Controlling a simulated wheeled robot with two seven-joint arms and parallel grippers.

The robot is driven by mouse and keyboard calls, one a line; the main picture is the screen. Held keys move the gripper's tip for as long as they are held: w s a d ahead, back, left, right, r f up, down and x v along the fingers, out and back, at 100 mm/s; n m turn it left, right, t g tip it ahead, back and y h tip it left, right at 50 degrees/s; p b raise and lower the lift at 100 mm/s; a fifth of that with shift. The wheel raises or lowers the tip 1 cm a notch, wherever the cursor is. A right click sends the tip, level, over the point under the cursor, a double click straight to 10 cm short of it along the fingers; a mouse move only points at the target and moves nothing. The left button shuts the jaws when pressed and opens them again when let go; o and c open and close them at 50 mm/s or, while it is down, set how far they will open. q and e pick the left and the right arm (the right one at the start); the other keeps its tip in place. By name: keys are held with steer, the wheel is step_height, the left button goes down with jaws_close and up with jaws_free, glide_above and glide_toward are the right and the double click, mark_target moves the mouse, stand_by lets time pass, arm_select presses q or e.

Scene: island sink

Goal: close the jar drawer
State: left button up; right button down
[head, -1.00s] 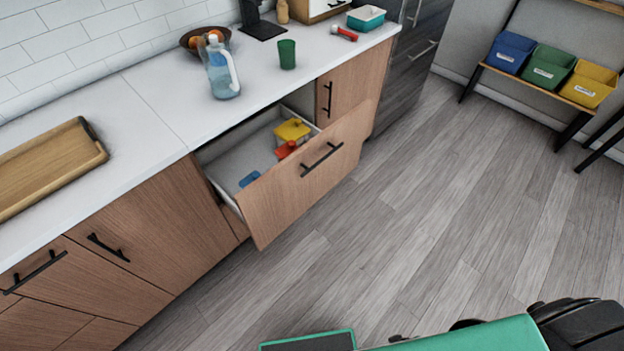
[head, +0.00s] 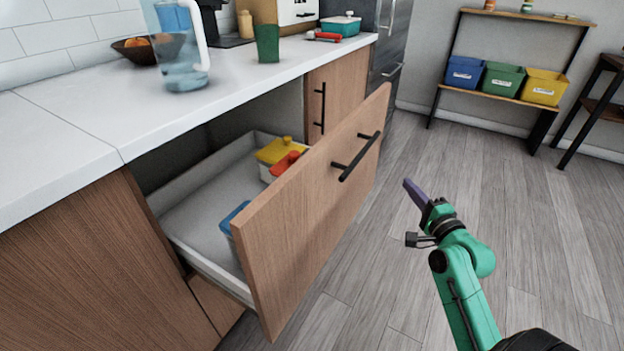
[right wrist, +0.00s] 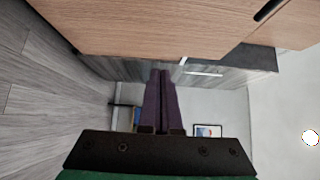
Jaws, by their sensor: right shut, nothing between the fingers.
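The jar drawer (head: 310,215) is pulled well out of the counter, with a wooden front and a black bar handle (head: 357,157). Inside it are jars with a yellow lid (head: 280,149), a red-orange lid (head: 286,163) and a blue lid (head: 232,216). My right gripper (head: 411,188) is shut and empty, in the air to the right of the drawer front and apart from it. In the right wrist view its purple fingers (right wrist: 161,95) are together, with wooden cabinet fronts (right wrist: 150,25) along the top. My left gripper is not in view.
A water pitcher (head: 183,50), a green cup (head: 267,43) and a fruit bowl (head: 140,50) stand on the white counter (head: 60,135). A shelf with blue, green and yellow bins (head: 545,87) stands at the back right. The floor (head: 530,200) between is clear.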

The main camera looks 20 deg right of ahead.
steer(key=b, duration=0.1)
glide_toward(372, 153)
steer(key=w+d, duration=0.2)
steer(key=d, duration=0.1)
steer(key=w+a, duration=0.2)
steer(key=w, duration=0.1)
steer(key=shift+w+r, duration=0.1)
steer(key=shift+w, duration=0.05)
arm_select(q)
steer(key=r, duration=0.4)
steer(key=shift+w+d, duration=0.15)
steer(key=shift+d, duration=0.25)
arm_select(e)
steer(key=shift+w, duration=0.15)
steer(key=shift+a, duration=0.1)
